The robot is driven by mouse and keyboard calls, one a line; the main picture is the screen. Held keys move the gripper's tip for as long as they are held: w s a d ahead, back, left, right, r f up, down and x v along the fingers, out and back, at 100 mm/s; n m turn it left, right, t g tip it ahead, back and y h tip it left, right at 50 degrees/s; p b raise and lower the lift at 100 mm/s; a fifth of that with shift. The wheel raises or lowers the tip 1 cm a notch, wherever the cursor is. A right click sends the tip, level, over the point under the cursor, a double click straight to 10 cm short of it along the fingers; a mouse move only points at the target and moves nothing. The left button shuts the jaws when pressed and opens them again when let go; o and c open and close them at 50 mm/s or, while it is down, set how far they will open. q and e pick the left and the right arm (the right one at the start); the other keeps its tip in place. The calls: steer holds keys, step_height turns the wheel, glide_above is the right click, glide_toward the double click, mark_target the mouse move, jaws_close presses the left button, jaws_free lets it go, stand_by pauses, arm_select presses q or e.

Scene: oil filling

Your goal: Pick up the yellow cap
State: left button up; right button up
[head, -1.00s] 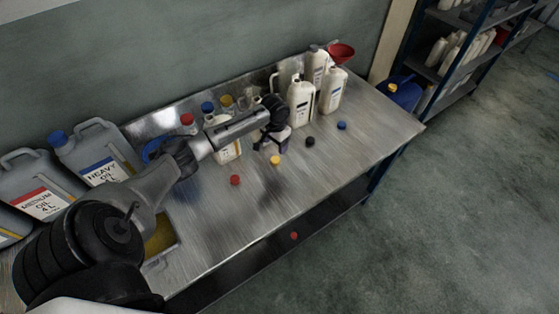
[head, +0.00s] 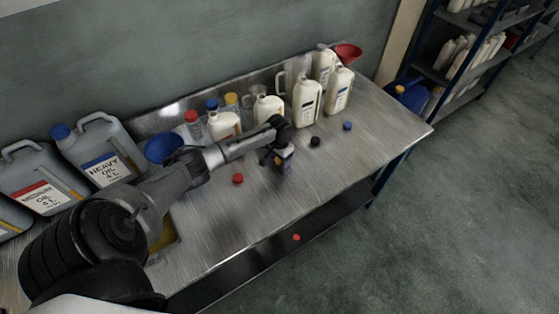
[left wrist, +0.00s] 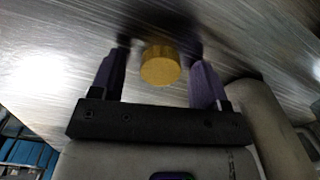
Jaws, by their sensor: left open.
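The yellow cap (left wrist: 160,66) lies on the metal table in the left wrist view, between the two purple fingers of my left gripper (left wrist: 158,75). The fingers are open, one on each side of the cap, with a gap showing on both sides. In the head view my left gripper (head: 282,160) points down at the table, and the cap is mostly hidden by it. My right gripper is not in view.
A red cap (head: 238,178) lies left of my gripper. A black cap (head: 315,141) and a blue cap (head: 347,125) lie to the right. White bottles (head: 307,100) stand behind, and grey oil jugs (head: 97,150) stand at left. The table front (head: 290,205) is clear.

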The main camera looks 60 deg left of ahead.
arm_select(q)
steer(key=shift+c, duration=0.4)
steer(key=c, duration=0.9)
